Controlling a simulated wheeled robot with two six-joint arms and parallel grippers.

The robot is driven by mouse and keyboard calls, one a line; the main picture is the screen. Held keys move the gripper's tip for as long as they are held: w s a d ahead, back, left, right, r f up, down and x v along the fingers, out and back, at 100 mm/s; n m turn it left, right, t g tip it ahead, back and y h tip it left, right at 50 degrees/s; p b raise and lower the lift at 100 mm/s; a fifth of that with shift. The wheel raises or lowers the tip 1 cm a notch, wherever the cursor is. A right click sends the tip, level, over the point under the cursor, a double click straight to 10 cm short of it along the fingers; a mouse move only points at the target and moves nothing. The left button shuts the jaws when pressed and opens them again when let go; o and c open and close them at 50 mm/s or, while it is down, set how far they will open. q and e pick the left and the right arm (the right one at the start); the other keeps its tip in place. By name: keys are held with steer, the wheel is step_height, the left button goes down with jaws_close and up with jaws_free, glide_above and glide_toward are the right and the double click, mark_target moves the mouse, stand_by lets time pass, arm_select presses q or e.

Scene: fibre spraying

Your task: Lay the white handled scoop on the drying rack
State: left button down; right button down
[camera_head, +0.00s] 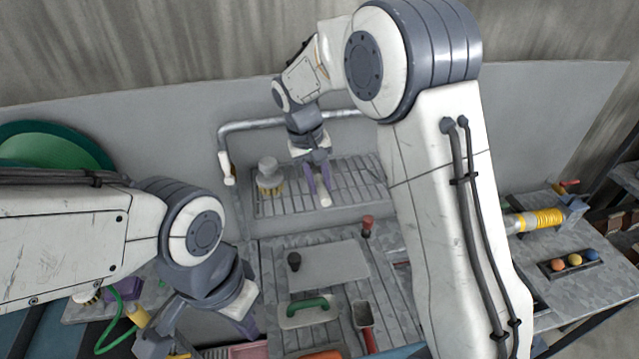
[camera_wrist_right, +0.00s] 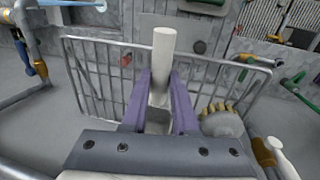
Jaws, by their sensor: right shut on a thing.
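The white handled scoop (camera_head: 325,201) is held between the purple fingers of my right gripper (camera_head: 318,182), over the wire drying rack (camera_head: 350,186). In the right wrist view its white cylindrical handle (camera_wrist_right: 163,50) stands up between the shut fingers (camera_wrist_right: 160,105), with the rack (camera_wrist_right: 95,75) behind. I cannot tell whether the scoop touches the rack wires. My left gripper (camera_head: 246,322) is low at the left of the head view, away from the rack; its fingers are mostly hidden.
A grey brush with yellow bristles (camera_head: 269,176) is at the rack's left end, beside my right gripper. A grey pipe (camera_head: 270,122) runs above the rack. A green-handled float (camera_head: 306,308), a red-handled scoop (camera_head: 362,316) and a red-topped item (camera_head: 367,224) lie on the bench in front.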

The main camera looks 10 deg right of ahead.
steer(key=shift+f+p, duration=0.35)
steer(key=shift+f, duration=0.7)
steer(key=shift+f, duration=0.15)
steer(key=c, duration=0.7)
jaws_free()
